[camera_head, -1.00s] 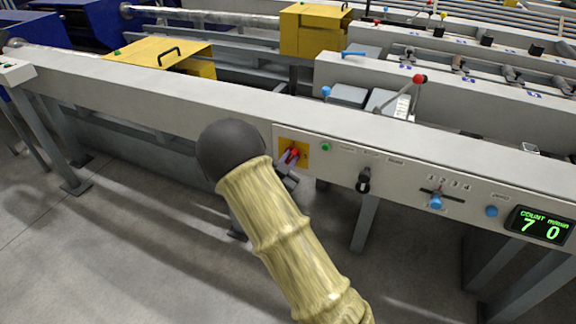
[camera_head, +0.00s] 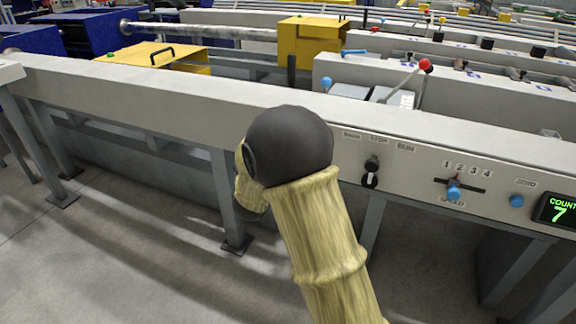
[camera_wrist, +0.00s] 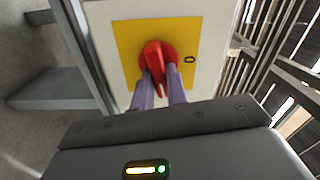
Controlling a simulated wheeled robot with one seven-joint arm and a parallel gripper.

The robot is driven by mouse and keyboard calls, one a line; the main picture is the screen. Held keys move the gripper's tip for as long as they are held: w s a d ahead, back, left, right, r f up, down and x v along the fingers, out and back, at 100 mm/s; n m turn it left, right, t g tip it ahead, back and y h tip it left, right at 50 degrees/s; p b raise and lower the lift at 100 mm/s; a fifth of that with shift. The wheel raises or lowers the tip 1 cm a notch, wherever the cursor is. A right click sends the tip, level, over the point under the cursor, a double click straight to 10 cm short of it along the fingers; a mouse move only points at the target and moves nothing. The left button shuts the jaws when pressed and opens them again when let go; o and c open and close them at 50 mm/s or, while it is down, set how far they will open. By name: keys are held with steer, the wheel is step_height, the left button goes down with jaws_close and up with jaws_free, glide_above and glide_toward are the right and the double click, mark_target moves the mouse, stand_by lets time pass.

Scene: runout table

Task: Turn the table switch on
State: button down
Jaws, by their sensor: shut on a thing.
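The table switch is a red rotary knob (camera_wrist: 155,50) with a raised handle, on a yellow plate (camera_wrist: 126,38) fixed to the pale panel. In the wrist view the handle stands nearly upright in the picture, and a dark mark shows on the plate to its right. My gripper (camera_wrist: 161,76) has its two purple-grey fingers on either side of the handle, shut on it. In the head view my dark wrist joint and yellowish arm cover the switch and the gripper.
On the same panel (camera_head: 412,180), right of my arm, are a black selector (camera_head: 371,172), a blue slider knob (camera_head: 453,191), a blue button (camera_head: 516,201) and a green count display (camera_head: 560,210). Table legs (camera_head: 226,195) stand below the beam. The floor in front is clear.

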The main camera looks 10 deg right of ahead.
steer(key=shift+f+m+b, duration=0.2)
steer(key=shift+m+b, duration=0.9)
steer(key=shift+b, duration=0.1)
steer(key=c, duration=1.4)
jaws_free()
steer(key=shift+r, duration=0.1)
steer(key=shift+s, duration=0.1)
steer(key=p+v, duration=0.4)
steer(key=v, duration=1.3)
